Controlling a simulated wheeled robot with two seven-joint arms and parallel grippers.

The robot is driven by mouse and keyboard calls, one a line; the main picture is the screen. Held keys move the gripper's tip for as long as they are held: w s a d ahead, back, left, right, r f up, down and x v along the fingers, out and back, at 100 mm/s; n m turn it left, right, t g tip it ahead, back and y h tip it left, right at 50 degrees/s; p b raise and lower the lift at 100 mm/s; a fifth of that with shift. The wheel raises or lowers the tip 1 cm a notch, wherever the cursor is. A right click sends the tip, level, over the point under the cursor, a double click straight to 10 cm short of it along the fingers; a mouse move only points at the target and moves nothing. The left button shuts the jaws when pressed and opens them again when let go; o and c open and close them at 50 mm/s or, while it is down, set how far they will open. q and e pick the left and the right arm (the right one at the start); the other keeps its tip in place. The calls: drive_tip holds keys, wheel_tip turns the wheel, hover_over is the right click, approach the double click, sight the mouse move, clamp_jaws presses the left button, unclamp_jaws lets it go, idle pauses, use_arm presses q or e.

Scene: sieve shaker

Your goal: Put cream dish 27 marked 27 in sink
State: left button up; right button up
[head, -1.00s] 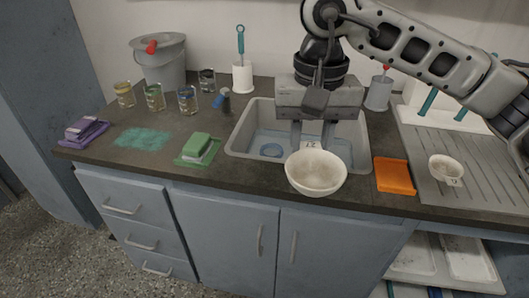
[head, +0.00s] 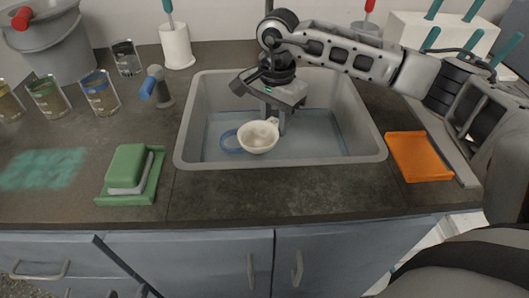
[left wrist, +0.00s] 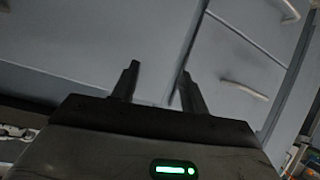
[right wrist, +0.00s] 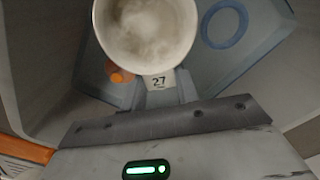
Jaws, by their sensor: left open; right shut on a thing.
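The cream dish (head: 258,138) is small and round, with a tab marked 27 that reads clearly in the right wrist view (right wrist: 145,32). My right gripper (head: 275,122) is shut on the dish's tab and holds it within the outline of the grey sink (head: 345,143), near the blue ring (head: 231,141) on the basin floor. I cannot tell whether the dish touches the floor.
An orange tray (head: 420,157) lies right of the sink. A green sponge on its dish (head: 130,172), a blue-handled tool (head: 158,88) and glass beakers (head: 100,95) stand to the left. The counter strip before the sink is clear.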

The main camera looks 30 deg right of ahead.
drive_tip(key=f, duration=0.7)
drive_tip(key=f+b, duration=0.1)
drive_tip(key=f, duration=0.2)
drive_tip(key=shift+w+d+f, duration=0.15)
drive_tip(key=shift+d+f, duration=0.1)
use_arm(q)
drive_tip(key=shift+w+d+f, duration=0.1)
drive_tip(key=shift+f, duration=0.55)
drive_tip(key=shift+w+d+f, duration=0.1)
drive_tip(key=shift+f, duration=0.5)
use_arm(e)
drive_tip(key=shift+f, duration=0.15)
use_arm(q)
drive_tip(key=shift+f, duration=0.1)
use_arm(e)
drive_tip(key=shift+f, duration=0.1)
drive_tip(key=o, duration=1)
use_arm(q)
drive_tip(key=shift+g, duration=0.3)
drive_tip(key=r, duration=0.2)
drive_tip(key=r+p, duration=0.1)
drive_tip(key=shift+s+a, duration=0.25)
drive_tip(key=shift+a, duration=0.1)
use_arm(e)
wheel_tip(320, 180, up, 12)
drive_tip(key=shift+r, duration=0.15)
use_arm(q)
drive_tip(key=shift+f, duration=0.1)
